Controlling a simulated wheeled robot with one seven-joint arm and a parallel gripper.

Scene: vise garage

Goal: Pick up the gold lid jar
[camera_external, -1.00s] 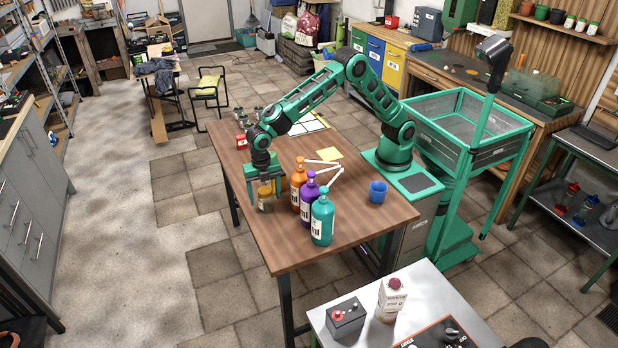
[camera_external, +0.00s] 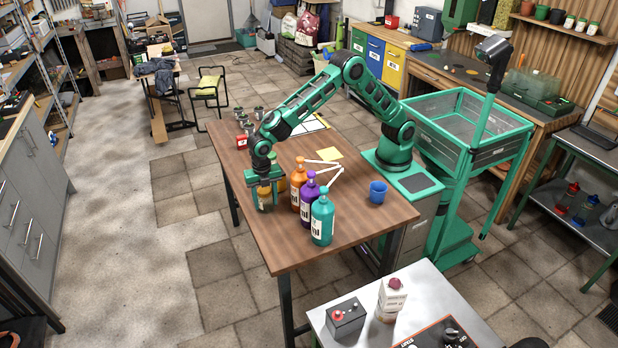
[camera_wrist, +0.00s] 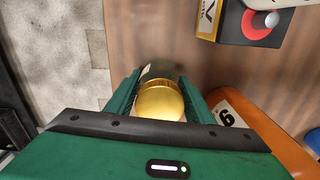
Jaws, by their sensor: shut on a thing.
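The gold lid jar (camera_external: 264,201) stands near the left edge of the wooden table in the external view. Its round gold lid (camera_wrist: 160,103) shows between my fingers in the wrist view, with the darker jar body beyond it. My gripper (camera_external: 264,190) points down over the jar and is shut on it, one green finger on each side. In the wrist view, my gripper (camera_wrist: 162,100) hides part of the jar. I cannot tell whether the jar is off the table.
A blue cup (camera_external: 378,192) is farther right. The table front (camera_external: 285,255) is clear.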

